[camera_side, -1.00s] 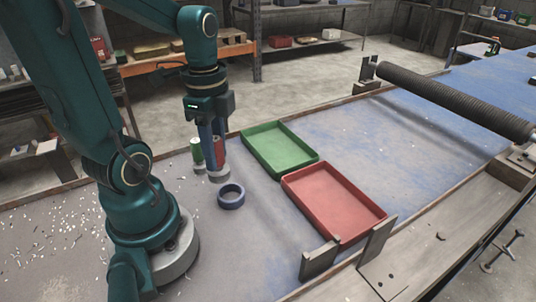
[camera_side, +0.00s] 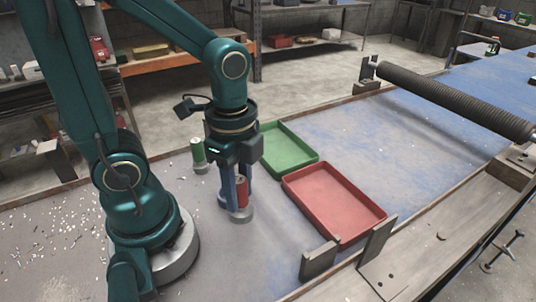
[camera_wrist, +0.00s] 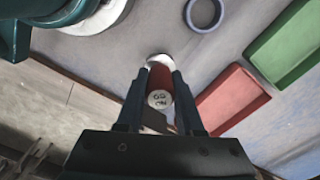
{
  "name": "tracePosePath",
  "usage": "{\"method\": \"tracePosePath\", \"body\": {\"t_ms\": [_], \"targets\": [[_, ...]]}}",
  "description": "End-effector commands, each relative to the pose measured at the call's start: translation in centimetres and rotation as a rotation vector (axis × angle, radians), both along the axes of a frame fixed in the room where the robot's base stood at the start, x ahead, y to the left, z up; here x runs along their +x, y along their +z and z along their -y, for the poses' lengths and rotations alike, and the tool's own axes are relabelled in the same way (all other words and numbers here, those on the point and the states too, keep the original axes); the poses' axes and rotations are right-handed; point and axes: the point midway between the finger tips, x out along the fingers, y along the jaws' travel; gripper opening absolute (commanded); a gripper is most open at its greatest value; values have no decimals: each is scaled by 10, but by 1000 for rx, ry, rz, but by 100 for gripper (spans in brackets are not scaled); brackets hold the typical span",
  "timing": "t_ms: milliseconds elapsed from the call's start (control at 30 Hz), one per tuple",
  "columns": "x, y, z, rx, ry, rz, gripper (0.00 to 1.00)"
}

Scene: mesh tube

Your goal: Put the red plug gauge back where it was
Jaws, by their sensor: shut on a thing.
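The red plug gauge (camera_side: 241,193) is upright between the fingers of my gripper (camera_side: 236,204), with its silver lower end at or just above the bench; I cannot tell if it touches. In the wrist view, my gripper (camera_wrist: 159,76) is shut on the red plug gauge (camera_wrist: 159,79), whose pale marked top faces the camera. A green plug gauge (camera_side: 197,153) stands upright on the bench to the left and behind.
A green tray (camera_side: 313,161) and a red tray (camera_side: 335,196) lie to the right of my gripper; both look empty. A mesh-covered roller (camera_side: 450,98) stands at the far right. Metal chips are scattered at the left. The bench in front of my gripper is clear.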

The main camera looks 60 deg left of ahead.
Motion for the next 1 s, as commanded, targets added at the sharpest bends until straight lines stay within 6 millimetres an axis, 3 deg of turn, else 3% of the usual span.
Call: {"method": "tracePosePath", "body": {"t_ms": [100,300,700,1000], "targets": [[1,-10,16,0,-9,-4,0],[4,-18,29,0,-1,-1,0],[4,-55,30,2,2,-3,0],[5,-58,30,1,2,2,0]]}}
